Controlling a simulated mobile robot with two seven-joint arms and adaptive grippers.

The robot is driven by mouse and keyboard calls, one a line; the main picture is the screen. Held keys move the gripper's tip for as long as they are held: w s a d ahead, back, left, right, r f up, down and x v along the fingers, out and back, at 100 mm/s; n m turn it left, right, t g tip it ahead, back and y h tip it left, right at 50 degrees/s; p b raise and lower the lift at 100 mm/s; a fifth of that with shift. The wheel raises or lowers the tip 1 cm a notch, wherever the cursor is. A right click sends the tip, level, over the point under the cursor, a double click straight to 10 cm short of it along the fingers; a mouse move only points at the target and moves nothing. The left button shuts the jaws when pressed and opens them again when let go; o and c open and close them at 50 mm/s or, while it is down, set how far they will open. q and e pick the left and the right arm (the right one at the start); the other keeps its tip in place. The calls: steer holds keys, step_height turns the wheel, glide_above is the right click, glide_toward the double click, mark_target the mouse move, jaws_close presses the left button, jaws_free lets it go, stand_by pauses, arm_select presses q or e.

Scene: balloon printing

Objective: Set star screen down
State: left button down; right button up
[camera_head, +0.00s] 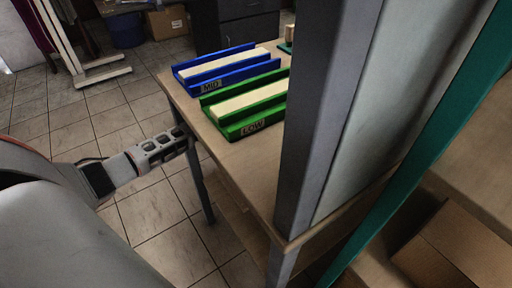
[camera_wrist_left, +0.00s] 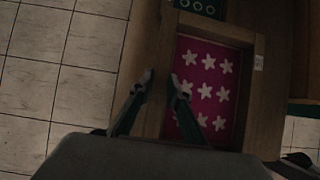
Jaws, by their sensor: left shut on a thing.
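The star screen (camera_wrist_left: 208,82) shows in the left wrist view as a wooden frame around a magenta sheet with rows of white stars. My left gripper (camera_wrist_left: 163,84) is shut on the frame's left rail, with one finger on each side of it. In the head view my left gripper (camera_head: 180,142) is at the table's left edge, and its fingertips are partly hidden there. The star screen cannot be made out in the head view. I cannot tell whether the screen rests on a surface. My right gripper is not in view.
A blue tray (camera_head: 190,82) marked MID and a green tray (camera_head: 222,124) marked LOW lie on the wooden table (camera_head: 238,158). A grey post (camera_head: 318,120) blocks the right side. A dark green panel with rings (camera_wrist_left: 197,7) borders the screen's top.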

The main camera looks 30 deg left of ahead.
arm_select(q)
step_height(320, 180, down, 4)
steer(key=shift+s+d+b, duration=0.1)
steer(key=shift+s+b, duration=0.05)
steer(key=shift+b, duration=0.3)
steer(key=shift+f, duration=0.5)
step_height(320, 180, down, 4)
steer(key=shift+f+b, duration=0.1)
steer(key=shift+b, duration=0.8)
steer(key=shift+r, duration=0.2)
steer(key=c, duration=2.2)
jaws_free()
steer(key=shift+f, duration=0.15)
steer(key=o, duration=0.3)
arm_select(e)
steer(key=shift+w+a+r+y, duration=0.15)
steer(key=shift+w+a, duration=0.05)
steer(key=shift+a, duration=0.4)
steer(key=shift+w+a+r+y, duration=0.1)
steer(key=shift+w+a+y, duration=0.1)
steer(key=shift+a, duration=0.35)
